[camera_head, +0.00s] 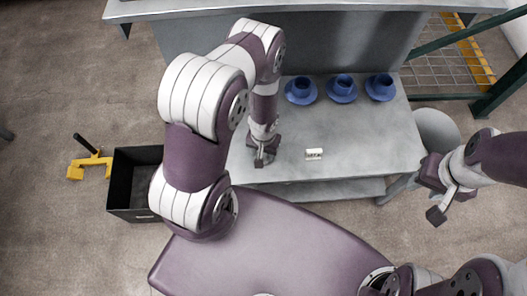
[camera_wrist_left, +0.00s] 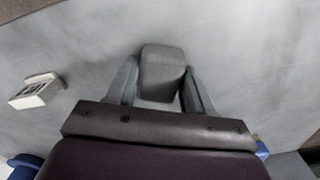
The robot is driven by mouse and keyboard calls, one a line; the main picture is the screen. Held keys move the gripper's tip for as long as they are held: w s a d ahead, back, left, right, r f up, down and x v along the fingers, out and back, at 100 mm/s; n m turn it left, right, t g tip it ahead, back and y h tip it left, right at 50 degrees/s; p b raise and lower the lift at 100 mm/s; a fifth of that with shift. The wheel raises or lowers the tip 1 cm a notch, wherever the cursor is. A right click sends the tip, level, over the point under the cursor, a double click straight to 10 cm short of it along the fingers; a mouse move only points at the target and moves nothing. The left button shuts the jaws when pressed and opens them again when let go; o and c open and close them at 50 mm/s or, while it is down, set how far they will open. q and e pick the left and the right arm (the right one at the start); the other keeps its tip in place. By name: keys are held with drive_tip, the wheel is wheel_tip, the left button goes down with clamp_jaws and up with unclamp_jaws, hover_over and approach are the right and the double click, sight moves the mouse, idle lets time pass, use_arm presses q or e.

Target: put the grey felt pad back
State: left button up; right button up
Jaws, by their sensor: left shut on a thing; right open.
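The grey felt pad (camera_wrist_left: 162,70) shows in the left wrist view as a dark grey, rounded block between the two fingers. My left gripper (camera_wrist_left: 160,88) is shut on it, with a finger along each side. In the head view my left gripper (camera_head: 262,158) is low over the front left part of the grey table (camera_head: 285,145). The pad is hard to tell from the dark fingers there. Whether the pad touches the tabletop is unclear. My right gripper (camera_head: 435,196) is open and empty, off the table's right end.
A small white labelled block (camera_head: 314,154) lies right of my left gripper; it also shows in the left wrist view (camera_wrist_left: 38,92). Blue cups on saucers (camera_head: 342,87) stand along the back. A black bin (camera_head: 130,185) is on the floor at left.

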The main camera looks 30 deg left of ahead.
use_arm(q)
drive_tip(key=o, duration=0.9)
drive_tip(key=shift+o, duration=0.2)
wheel_tip(320, 180, up, 25)
drive_tip(key=w+p, duration=0.2)
drive_tip(key=p, duration=0.3)
drive_tip(key=s+d+r+m, duration=0.1)
drive_tip(key=s+r, duration=0.2)
drive_tip(key=r, duration=0.2)
drive_tip(key=s+d+r+m+t, duration=0.1)
drive_tip(key=s+r, duration=0.2)
drive_tip(key=r, duration=0.2)
drive_tip(key=shift+d+r, duration=0.2)
drive_tip(key=shift+r, duration=0.15)
